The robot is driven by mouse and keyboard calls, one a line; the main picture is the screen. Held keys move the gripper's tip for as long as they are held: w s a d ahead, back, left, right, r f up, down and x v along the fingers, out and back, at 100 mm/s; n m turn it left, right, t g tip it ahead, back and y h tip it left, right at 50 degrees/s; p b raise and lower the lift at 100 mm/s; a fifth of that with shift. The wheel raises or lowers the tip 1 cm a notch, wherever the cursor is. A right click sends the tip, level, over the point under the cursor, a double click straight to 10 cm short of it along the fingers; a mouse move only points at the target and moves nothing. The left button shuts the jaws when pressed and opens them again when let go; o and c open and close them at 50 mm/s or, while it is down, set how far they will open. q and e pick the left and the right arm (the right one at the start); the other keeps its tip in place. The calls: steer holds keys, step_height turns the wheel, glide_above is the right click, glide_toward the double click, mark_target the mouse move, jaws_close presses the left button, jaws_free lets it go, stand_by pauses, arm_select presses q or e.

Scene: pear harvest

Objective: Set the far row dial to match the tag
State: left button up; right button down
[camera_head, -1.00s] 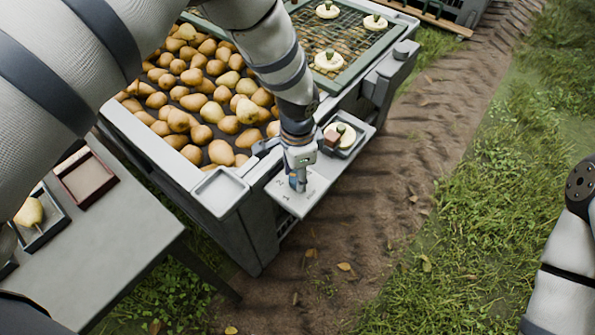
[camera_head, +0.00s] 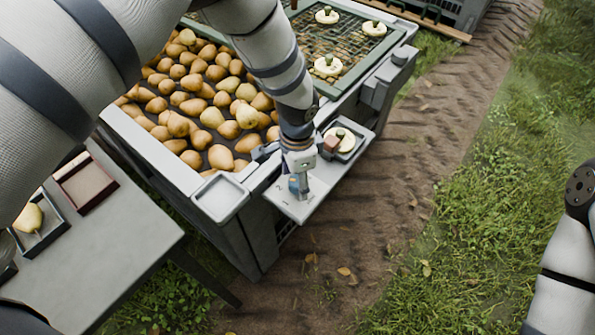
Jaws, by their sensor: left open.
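My left gripper (camera_head: 299,187) points down over a pale plate (camera_head: 318,188) fixed to the near right corner of the pear bin. The gripper is open, and its fingers hide the part of the plate beneath them, so I cannot tell whether a dial is between them. Cream discs with green knobs show: one (camera_head: 327,64) and two farther ones, (camera_head: 327,16) and (camera_head: 374,29), lie on a mesh panel. Another disc (camera_head: 344,142) sits in a small grey tray beside the gripper. No tag is readable. My right gripper is out of view.
The bin (camera_head: 150,150) is full of pears, with a small empty corner tray (camera_head: 220,196). A grey table (camera_head: 110,240) at left holds a boxed pear (camera_head: 28,218) and a reddish tray (camera_head: 86,184). A dirt track and grass lie to the right.

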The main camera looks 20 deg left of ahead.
arm_select(q)
step_height(320, 180, up, 12)
steer(key=shift+f, duration=0.15)
